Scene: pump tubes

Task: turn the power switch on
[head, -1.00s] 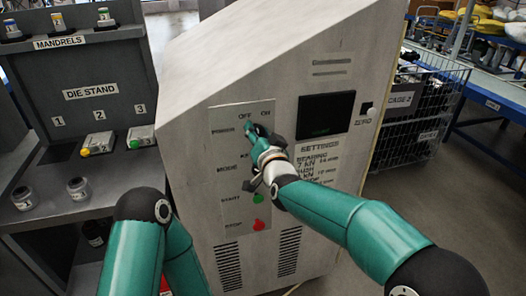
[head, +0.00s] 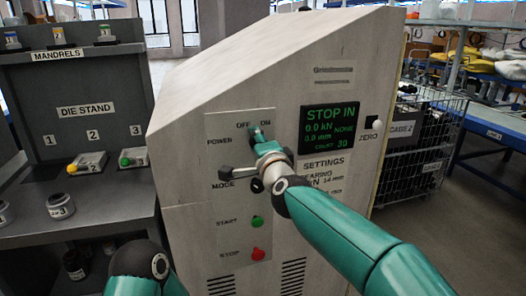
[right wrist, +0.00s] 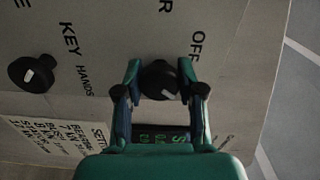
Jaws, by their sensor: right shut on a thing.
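The power switch is a dark knob with a white mark, under the OFF and ON labels of the machine panel (head: 225,150). In the right wrist view the knob (right wrist: 158,80) sits between the two fingers of my right gripper (right wrist: 161,76), which is shut on it. The white mark points away from OFF, to the side where the display lies. In the head view my right gripper (head: 257,137) hides most of the knob. The display (head: 328,130) is lit with green text, STOP IN at the top. My left gripper is out of view; only part of its arm shows.
A green start button (head: 257,222) and a red stop button (head: 258,254) are lower on the panel. The mode knob (right wrist: 35,74) is beside the power knob. A die stand (head: 85,125) is at left, a wire cage (head: 420,150) at right.

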